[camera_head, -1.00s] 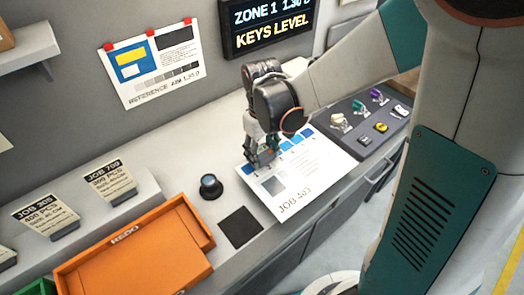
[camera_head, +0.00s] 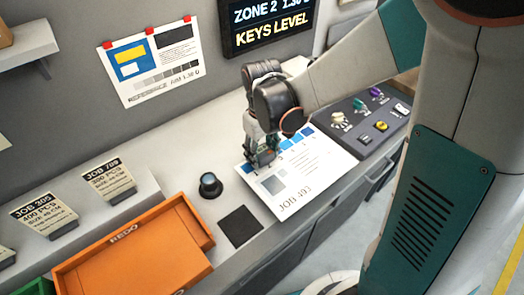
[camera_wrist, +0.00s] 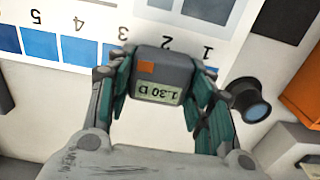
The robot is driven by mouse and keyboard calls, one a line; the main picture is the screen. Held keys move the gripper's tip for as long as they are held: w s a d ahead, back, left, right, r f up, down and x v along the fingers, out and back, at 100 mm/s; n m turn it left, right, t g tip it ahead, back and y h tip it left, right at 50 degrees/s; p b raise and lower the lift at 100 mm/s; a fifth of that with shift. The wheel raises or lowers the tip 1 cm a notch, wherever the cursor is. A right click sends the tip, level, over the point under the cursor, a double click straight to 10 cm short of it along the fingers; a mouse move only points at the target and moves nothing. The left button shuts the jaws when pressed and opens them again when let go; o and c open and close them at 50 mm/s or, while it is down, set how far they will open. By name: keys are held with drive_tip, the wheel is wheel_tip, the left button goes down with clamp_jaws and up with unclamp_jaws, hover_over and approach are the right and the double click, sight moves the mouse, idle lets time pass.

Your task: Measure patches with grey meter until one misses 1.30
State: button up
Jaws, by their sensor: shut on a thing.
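My gripper (camera_head: 262,155) is shut on the grey meter (camera_wrist: 162,70), a small box with an orange square and a display. In the wrist view the display is upside down and reads 1.30 D. The meter is over the proof sheet (camera_head: 318,175) marked JOB 493, covering patch 2 in its row of numbered blue patches. Patch 1 (camera_wrist: 211,72) shows partly at the right finger; patch 4 (camera_wrist: 75,50) and patch 5 (camera_wrist: 39,45) show to the left. Whether the meter touches the paper is unclear. The wall screen (camera_head: 268,22) reads ZONE 2, 1.30 and KEYS LEVEL.
An orange REDO tray (camera_head: 140,262) is at front left. A key panel (camera_head: 375,125) stands right. A reference sheet (camera_head: 150,62) hangs on the wall.

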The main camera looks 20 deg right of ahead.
idle(0.5)
drive_tip(key=shift+r+p, duration=1.1)
drive_tip(key=shift+r, duration=0.5)
idle(0.3)
